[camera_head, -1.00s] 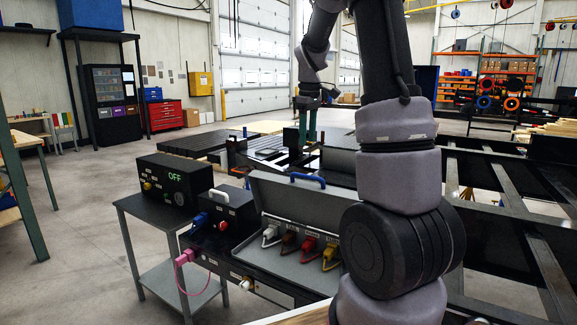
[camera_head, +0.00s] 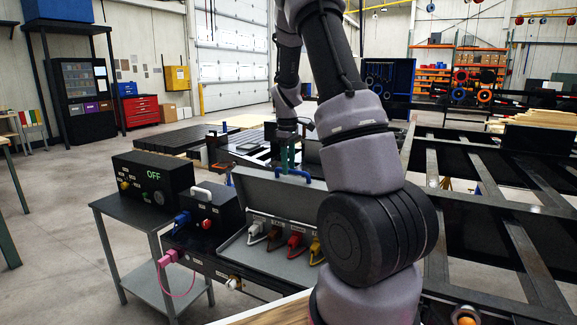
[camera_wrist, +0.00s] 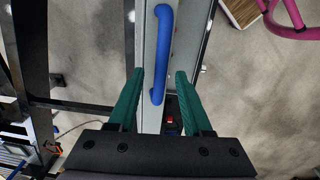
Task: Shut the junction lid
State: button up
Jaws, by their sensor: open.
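The grey junction box (camera_head: 262,262) stands open on the dark frame, with several coloured plugs inside. Its lid (camera_head: 265,200) is tilted up and back. A blue handle (camera_head: 293,173) sits on the lid's upper edge and also shows in the wrist view (camera_wrist: 167,50). My gripper (camera_head: 287,168) has green fingers and is at the handle from above. In the wrist view my gripper (camera_wrist: 160,72) is open, one finger on each side of the handle, with gaps visible. My arm hides the box's right side.
A black box reading OFF (camera_head: 152,182) and a smaller black box with a white handle (camera_head: 208,220) stand left of the junction box. A pink plug (camera_head: 170,257) trails a looped cable below. A dark metal frame (camera_head: 480,220) fills the right.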

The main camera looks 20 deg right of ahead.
jog(key=shift+f, duration=0.1)
grip_shut()
dwell(1.4)
